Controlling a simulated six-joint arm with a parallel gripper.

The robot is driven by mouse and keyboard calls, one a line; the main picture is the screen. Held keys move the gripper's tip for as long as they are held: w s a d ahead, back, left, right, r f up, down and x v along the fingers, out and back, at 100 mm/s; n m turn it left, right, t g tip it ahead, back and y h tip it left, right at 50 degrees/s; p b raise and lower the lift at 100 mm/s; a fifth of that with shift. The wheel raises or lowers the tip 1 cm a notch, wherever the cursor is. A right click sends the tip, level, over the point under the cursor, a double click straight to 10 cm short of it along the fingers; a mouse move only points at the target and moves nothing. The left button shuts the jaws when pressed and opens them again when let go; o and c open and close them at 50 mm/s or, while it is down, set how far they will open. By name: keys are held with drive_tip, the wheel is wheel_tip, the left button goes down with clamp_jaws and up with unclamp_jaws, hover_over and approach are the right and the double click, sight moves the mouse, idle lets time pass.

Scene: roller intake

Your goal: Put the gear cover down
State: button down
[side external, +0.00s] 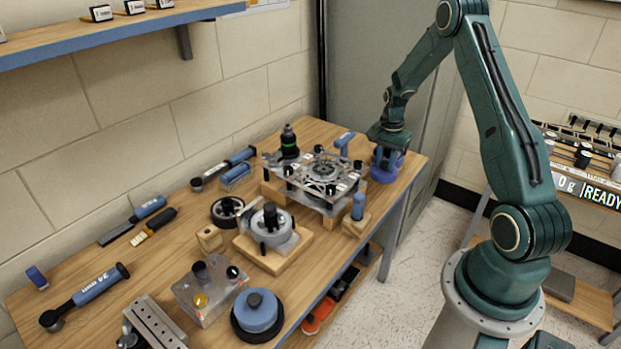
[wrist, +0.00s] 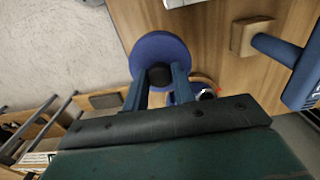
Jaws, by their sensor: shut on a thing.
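The gear cover, a round blue disc with a black knob, is at the far right corner of the workbench in the side external view (side external: 385,174). In the wrist view the blue disc (wrist: 160,48) shows face-on, with its knob between my two fingers. My gripper (wrist: 159,76) is shut on that knob; it also shows in the side external view (side external: 386,150), upright and pointing down. In the wrist view the disc overlaps the bench edge. I cannot tell whether its underside touches the wood.
A gear assembly under a clear plate (side external: 325,178) stands just left of the cover. A blue-handled tool (side external: 345,139) is behind it. The floor (side external: 430,240) lies beyond the bench's right edge.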

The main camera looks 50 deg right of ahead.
sight(384, 170)
drive_tip(key=shift+f, duration=2.35)
drive_tip(key=shift+f, duration=0.15)
drive_tip(key=c, duration=1.1)
unclamp_jaws()
drive_tip(key=shift+c, duration=0.2)
wheel_tip(384, 170, up, 12)
drive_tip(key=shift+r, duration=0.2)
